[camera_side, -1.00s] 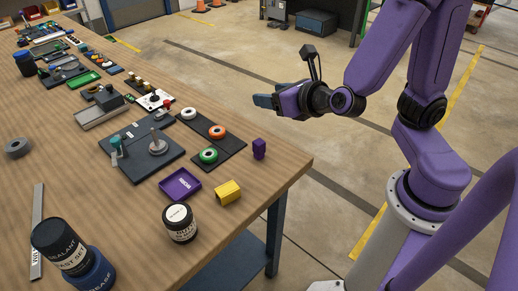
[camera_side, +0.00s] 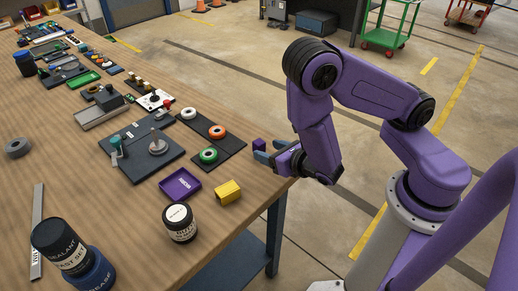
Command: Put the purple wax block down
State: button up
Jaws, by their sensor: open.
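The purple wax block (camera_side: 258,144) stands upright near the right edge of the wooden table. Its lower part is hidden behind a blue-grey finger of my gripper (camera_side: 270,150). My gripper is low at the table edge and open, with its fingertips pointing left at the block. One finger is in front of the block and the other is just right of it. I cannot tell whether either finger touches it.
A purple tray (camera_side: 180,185) and a yellow block (camera_side: 228,192) lie nearby. A dark strip (camera_side: 231,143) with green, orange and white rings is left of the block. A dark plate (camera_side: 133,160) with a grey post and a black jar (camera_side: 180,228) are farther left.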

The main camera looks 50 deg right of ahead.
aim_at(255, 146)
jog(key=x, duration=0.7)
jog(key=shift+w+d+f, duration=0.1)
jog(key=shift+w, duration=0.1)
grip_shut()
notch_tip(255, 146, up, 10)
dwell(0.9)
